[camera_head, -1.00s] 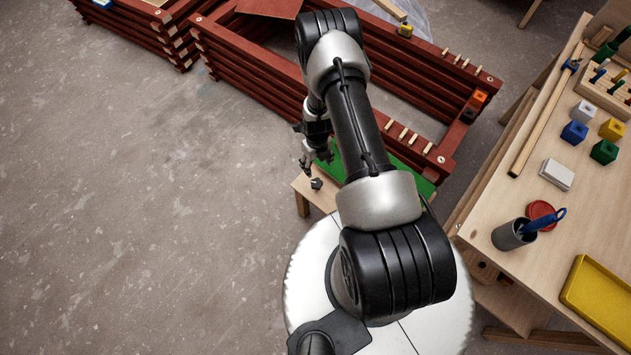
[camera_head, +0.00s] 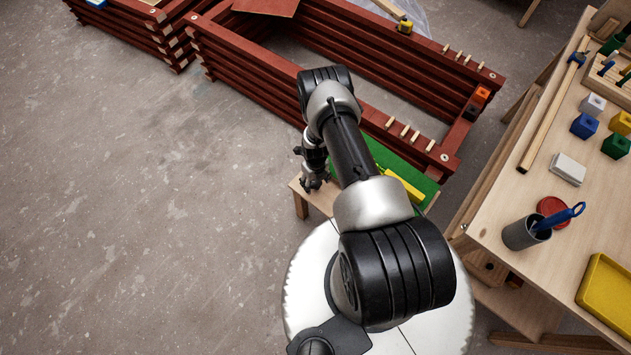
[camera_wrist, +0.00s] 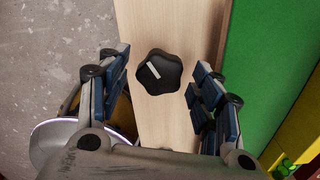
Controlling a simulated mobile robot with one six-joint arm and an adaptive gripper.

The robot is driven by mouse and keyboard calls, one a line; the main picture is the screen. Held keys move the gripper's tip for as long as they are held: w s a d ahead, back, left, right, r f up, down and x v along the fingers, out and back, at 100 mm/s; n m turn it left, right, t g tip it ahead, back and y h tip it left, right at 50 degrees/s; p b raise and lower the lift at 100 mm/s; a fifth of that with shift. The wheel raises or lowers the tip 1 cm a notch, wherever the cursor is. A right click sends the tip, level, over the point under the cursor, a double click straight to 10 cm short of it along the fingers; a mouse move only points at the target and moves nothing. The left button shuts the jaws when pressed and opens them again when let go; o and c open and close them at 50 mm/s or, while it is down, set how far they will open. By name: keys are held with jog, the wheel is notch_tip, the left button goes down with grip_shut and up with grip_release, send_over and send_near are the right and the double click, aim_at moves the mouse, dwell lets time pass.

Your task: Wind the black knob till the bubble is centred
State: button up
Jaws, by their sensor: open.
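The black knob (camera_wrist: 158,72) stands on a pale wooden board and has several rounded lobes and a white pointer line. In the wrist view the line slants from upper left to lower right. My gripper (camera_wrist: 160,92) is open, with one blue-padded finger on each side of the knob and a gap on both sides. In the head view my gripper (camera_head: 313,184) is over the left end of the small wooden bench (camera_head: 322,197) and hides the knob. A yellow bar (camera_head: 403,186), perhaps the level, lies partly behind my arm; I cannot see a bubble.
A green mat (camera_head: 375,152) covers part of the bench. Red batten frames (camera_head: 250,62) stand behind it. A worktable (camera_head: 490,205) at the right holds a grey cup (camera_head: 522,235), coloured blocks and a yellow tray (camera_head: 607,290). The floor at left is clear.

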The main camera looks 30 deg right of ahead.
jog(key=shift+c, duration=0.5)
jog(key=c, duration=1)
jog(key=shift+o, duration=0.2)
jog(key=n+b, duration=0.2)
jog(key=n, duration=0.2)
jog(key=shift+n+b, duration=0.3)
jog(key=n, duration=0.4)
jog(key=shift+n+b, duration=0.3)
jog(key=shift+b, duration=0.1)
jog(key=n, duration=0.5)
jog(key=shift+n, duration=2.5)
